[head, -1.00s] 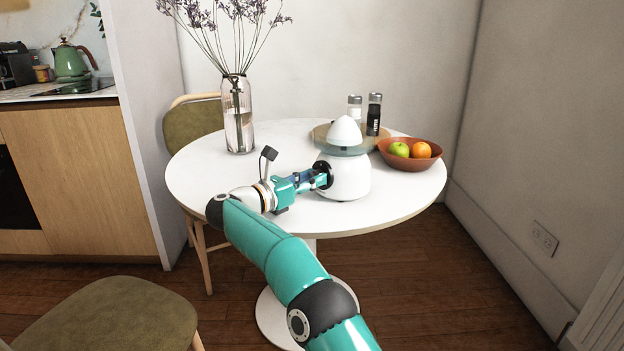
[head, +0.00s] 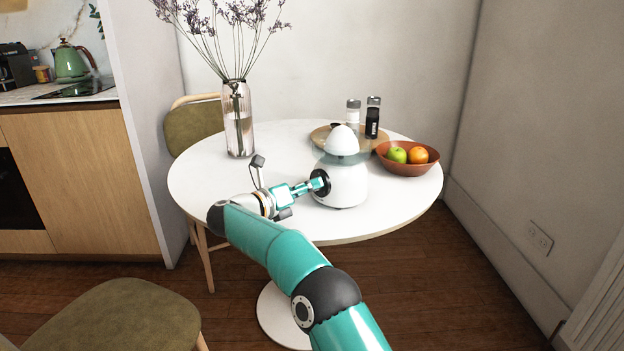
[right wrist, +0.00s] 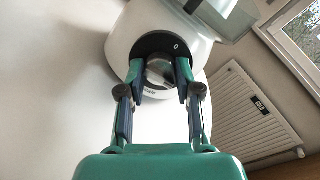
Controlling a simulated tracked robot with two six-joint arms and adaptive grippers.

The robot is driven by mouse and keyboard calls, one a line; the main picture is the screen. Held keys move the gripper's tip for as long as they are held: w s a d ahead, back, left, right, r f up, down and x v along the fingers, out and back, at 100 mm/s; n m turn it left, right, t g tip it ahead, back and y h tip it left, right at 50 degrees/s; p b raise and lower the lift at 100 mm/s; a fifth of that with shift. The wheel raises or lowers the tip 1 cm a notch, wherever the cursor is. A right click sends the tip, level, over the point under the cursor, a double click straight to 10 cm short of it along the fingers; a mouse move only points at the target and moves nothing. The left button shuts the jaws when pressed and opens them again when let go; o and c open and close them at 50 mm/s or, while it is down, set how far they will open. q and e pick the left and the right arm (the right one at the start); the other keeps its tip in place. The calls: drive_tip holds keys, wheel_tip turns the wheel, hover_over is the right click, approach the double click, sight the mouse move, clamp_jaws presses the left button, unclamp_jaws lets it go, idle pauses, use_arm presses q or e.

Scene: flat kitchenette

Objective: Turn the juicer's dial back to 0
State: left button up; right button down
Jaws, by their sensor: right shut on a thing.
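The white juicer (head: 344,186) stands upright on the round white table (head: 205,186), with a pointed white top and a clear band below it. Its black dial plate (head: 321,183) faces my right arm. In the right wrist view the juicer (right wrist: 122,48) shows the plate with a "0" mark (right wrist: 177,46) at the upper right and a grey dial knob (right wrist: 158,68) at its middle. My right gripper (head: 316,184) is shut on the knob, one finger on each side in the right wrist view (right wrist: 160,82). The knob's pointer is not clear. My left gripper is not in view.
A brown bowl (head: 408,168) with a green apple and an orange stands right of the juicer. Behind are a wooden tray (head: 322,138) and two shakers (head: 372,118). A glass vase (head: 238,130) with dried flowers stands at the back left. The table's left part is clear.

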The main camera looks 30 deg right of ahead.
drive_tip(key=n+p, duration=0.6)
drive_tip(key=p, duration=0.1)
drive_tip(key=n+g+p, duration=0.1)
drive_tip(key=n+p, duration=0.5)
drive_tip(key=p, duration=0.1)
drive_tip(key=shift+w+a+r+y+p, duration=0.1)
drive_tip(key=shift+w+r+y+p, duration=0.1)
drive_tip(key=shift+y+p, duration=0.2)
drive_tip(key=shift+f+n+p, duration=0.15)
drive_tip(key=shift+n+p, duration=0.75)
drive_tip(key=shift+n, duration=0.3)
drive_tip(key=shift+f+n+g+p, duration=0.15)
drive_tip(key=shift+n+g+p, duration=0.25)
drive_tip(key=shift+n, duration=0.6)
drive_tip(key=shift+f, duration=0.1)
drive_tip(key=c, duration=0.8)
unclamp_jaws()
